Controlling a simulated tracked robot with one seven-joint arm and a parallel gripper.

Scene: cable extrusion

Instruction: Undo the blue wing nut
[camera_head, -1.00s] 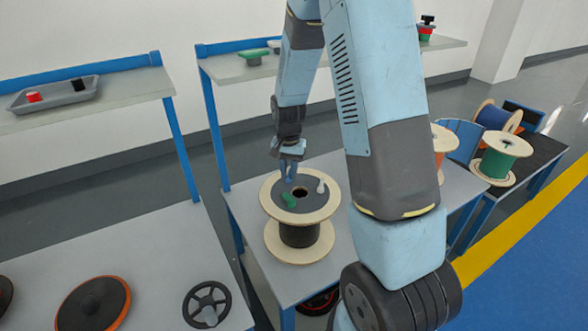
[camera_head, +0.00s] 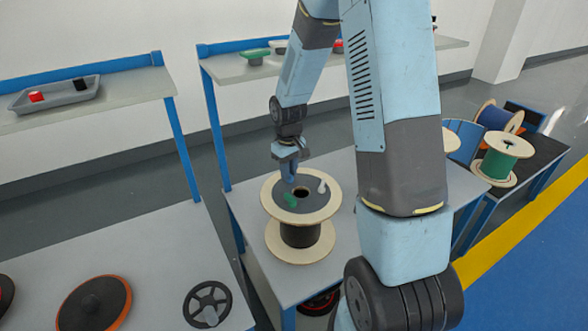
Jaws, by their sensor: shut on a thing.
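A wooden cable spool (camera_head: 277,211) with dark cable stands upright on a grey table, with a dark disc and a centre hole on its top. A green wing nut (camera_head: 291,200) and a white wing nut (camera_head: 322,187) sit on the disc. My gripper (camera_head: 289,179) points down at the back left of the disc. It is shut on the blue wing nut (camera_head: 288,174), which is small and mostly hidden between the fingers. I cannot tell whether the nut still touches the disc.
A shelf (camera_head: 235,70) behind bears a green-topped part (camera_head: 256,55). A tray (camera_head: 55,94) with red and black parts is at upper left. A handwheel (camera_head: 208,303) lies on the left table. Blue (camera_head: 492,118) and green (camera_head: 503,158) spools stand at right.

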